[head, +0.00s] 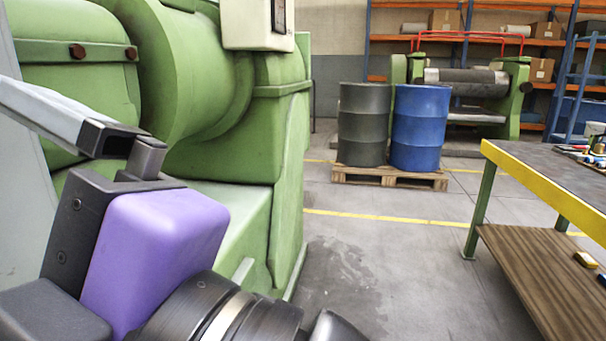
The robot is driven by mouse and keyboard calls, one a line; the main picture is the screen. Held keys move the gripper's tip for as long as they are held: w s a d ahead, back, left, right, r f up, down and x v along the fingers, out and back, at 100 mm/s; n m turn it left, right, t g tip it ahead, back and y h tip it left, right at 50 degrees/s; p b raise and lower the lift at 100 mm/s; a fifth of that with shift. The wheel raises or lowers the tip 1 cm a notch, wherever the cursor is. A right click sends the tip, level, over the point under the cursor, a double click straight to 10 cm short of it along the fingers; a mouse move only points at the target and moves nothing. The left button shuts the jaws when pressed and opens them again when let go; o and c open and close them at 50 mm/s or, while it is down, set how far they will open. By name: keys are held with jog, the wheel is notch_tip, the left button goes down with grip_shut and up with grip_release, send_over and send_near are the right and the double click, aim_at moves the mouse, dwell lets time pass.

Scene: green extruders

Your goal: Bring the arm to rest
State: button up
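My arm (155,245) fills the lower left of the head view, close to the camera. It shows a purple cover, dark grey housings and a dark round joint with a pale ring at the bottom. I cannot make out my gripper's fingers anywhere in this view, so its opening and anything in it are hidden. The arm overlaps the green extruder (215,130) behind it; I cannot tell whether they touch.
A workbench (560,190) with a yellow edge and wooden lower shelf stands at right. A grey drum (363,125) and a blue drum (420,128) stand on a pallet (390,178). Orange-beamed shelving (390,38) is behind. The middle floor (400,265) is clear.

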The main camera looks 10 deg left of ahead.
jog(key=w+d+f+m+t+h, duration=0.3)
jog(key=w+d+f+m+t, duration=0.25)
jog(key=d+m+t, duration=0.35)
jog(key=w+d+f+m+t+h, duration=0.4)
jog(key=w+d+m+t, duration=0.25)
jog(key=m, duration=0.45)
jog(key=s+d+f+m+t+h, duration=0.25)
jog(key=d+f+m+h, duration=0.65)
jog(key=d+f, duration=0.45)
jog(key=s+d+f+g+h, duration=0.3)
jog(key=s+d+f+g, duration=0.15)
jog(key=s+f, duration=0.65)
jog(key=s+d+f+g+h, duration=0.25)
jog(key=s+d+f, duration=0.35)
jog(key=s+f, duration=0.5)
notch_tip(320, 180, up, 24)
jog(key=s+p, duration=0.1)
jog(key=p, duration=2.2)
jog(key=shift+s+r+m, duration=0.2)
jog(key=shift+s+m, duration=0.1)
jog(key=shift+s, duration=0.05)
